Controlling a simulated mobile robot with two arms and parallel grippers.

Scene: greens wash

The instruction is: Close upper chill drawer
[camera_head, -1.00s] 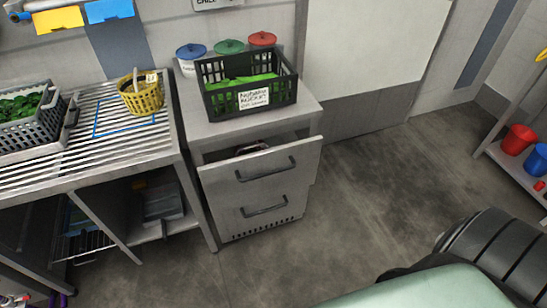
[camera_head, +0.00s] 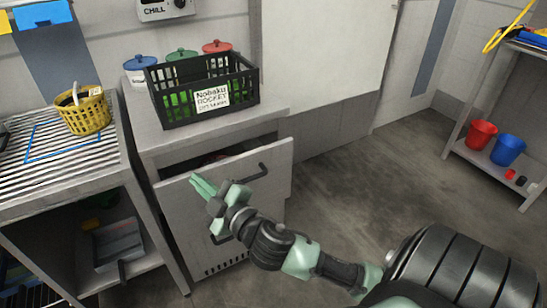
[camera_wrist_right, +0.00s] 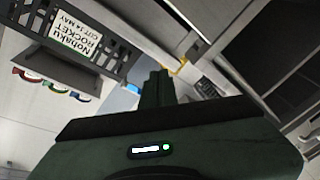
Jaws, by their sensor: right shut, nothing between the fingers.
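The upper chill drawer (camera_head: 270,170) is pulled partly out of the grey cabinet in the head view. A dark gap shows behind its front panel, and its bar handle (camera_head: 256,172) is on the front. My right gripper (camera_head: 203,187) is shut and empty, in front of the left part of the upper drawer front. Whether its fingertips touch the panel I cannot tell. In the right wrist view my shut fingers (camera_wrist_right: 158,85) point toward the cabinet area. The lower drawer (camera_head: 228,248) is closed, its handle partly hidden by my gripper. My left gripper is not in view.
A black crate of greens (camera_head: 185,115) stands on the cabinet top, with lidded tubs (camera_head: 217,47) behind it. A slatted table with a yellow basket (camera_head: 80,112) is at the left. Red (camera_head: 481,134) and blue (camera_head: 507,149) buckets sit on a shelf at right. Open floor lies between.

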